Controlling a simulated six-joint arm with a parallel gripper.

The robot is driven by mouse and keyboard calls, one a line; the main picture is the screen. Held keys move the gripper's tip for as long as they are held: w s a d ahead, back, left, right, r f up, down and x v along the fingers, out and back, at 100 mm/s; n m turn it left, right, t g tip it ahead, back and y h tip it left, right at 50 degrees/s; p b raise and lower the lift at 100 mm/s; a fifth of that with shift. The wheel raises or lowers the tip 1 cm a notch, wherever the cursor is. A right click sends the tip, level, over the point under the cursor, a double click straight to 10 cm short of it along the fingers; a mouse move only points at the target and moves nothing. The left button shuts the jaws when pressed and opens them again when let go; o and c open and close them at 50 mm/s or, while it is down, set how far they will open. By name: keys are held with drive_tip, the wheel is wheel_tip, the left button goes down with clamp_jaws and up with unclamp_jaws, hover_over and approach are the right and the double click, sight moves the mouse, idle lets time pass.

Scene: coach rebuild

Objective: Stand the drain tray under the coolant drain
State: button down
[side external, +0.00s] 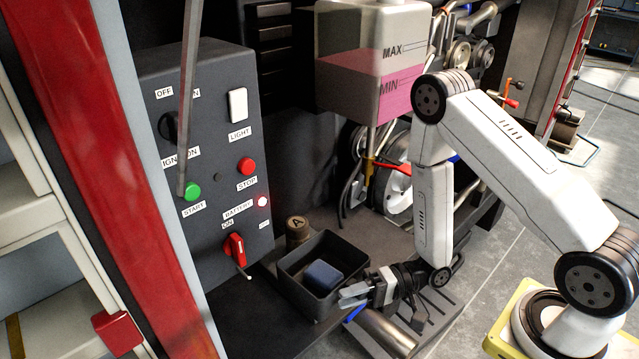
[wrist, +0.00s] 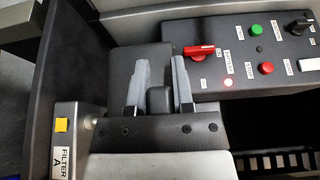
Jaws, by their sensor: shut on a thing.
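The black, open, square-walled tray (side external: 283,283), which looks like the drain tray, is low in front of the control panel. A dark blue block (side external: 323,277) shows inside it. My gripper (side external: 354,291) comes in from the right at the tray's right-hand wall and is shut there. In the wrist view, my gripper's two grey fingers (wrist: 158,85) flank a dark piece (wrist: 158,99), with a black surface behind it. The exact contact is hard to make out. A tank with pink coolant (side external: 365,60) hangs above, with a yellow-collared pipe (side external: 369,168) below it.
The control panel (side external: 212,150) with its red battery switch (side external: 235,250) stands close behind the tray. A brown cap marked A (side external: 297,229) is beside the tray. A grey cylinder (side external: 385,330) lies near my gripper. A FILTER A label (wrist: 68,162) shows in the wrist view.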

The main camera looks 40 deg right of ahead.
drive_tip(key=d, duration=0.3)
drive_tip(key=w+d, duration=0.1)
drive_tip(key=d, duration=0.3)
drive_tip(key=w+d, duration=0.1)
drive_tip(key=d, duration=0.2)
drive_tip(key=shift+w+d+r, duration=0.1)
drive_tip(key=shift+d, duration=0.3)
approach(372, 260)
drive_tip(key=d+f, duration=0.2)
drive_tip(key=d, duration=0.3)
drive_tip(key=shift+w+d+r, duration=0.2)
drive_tip(key=shift+r, duration=0.05)
drive_tip(key=shift+w, duration=0.1)
drive_tip(key=w+d+f, duration=0.3)
drive_tip(key=w+f, duration=0.6)
drive_tip(key=w, duration=0.3)
drive_tip(key=shift+w+d, duration=0.3)
drive_tip(key=shift+d, duration=0.05)
